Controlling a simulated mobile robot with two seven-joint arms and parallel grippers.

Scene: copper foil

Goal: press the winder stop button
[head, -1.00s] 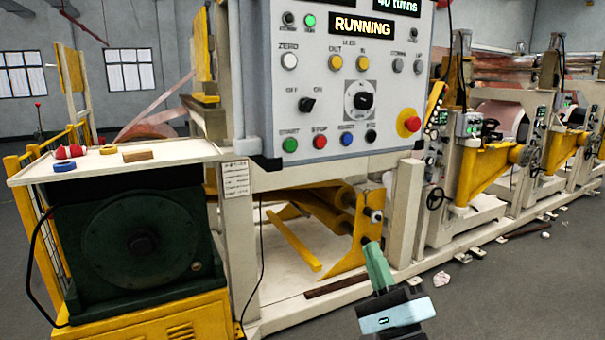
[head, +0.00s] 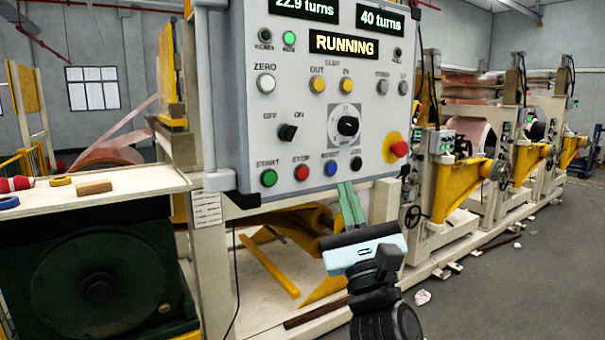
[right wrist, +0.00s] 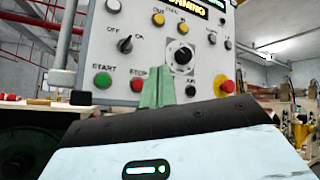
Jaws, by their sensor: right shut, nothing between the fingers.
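The winder control panel (head: 292,215) fills the middle of the head view, and its display reads RUNNING. The red stop button (head: 301,172) sits in the bottom row, between the green start button (head: 269,178) and a blue button (head: 330,168). The stop button also shows in the right wrist view (right wrist: 137,78), just left of my fingertips. My right gripper (head: 350,188) is shut and empty, its green fingers pointing up at the panel's lower edge, below and right of the stop button. In the wrist view its fingers (right wrist: 158,86) cover the blue button. My left gripper is not in view.
A red emergency knob (head: 399,149) stands out at the panel's lower right. A white tabletop (head: 120,190) with small items is at the left, above a dark green motor housing (head: 95,270). Machine rollers with yellow brackets (head: 458,188) stand at the right. Grey floor is open at the lower right.

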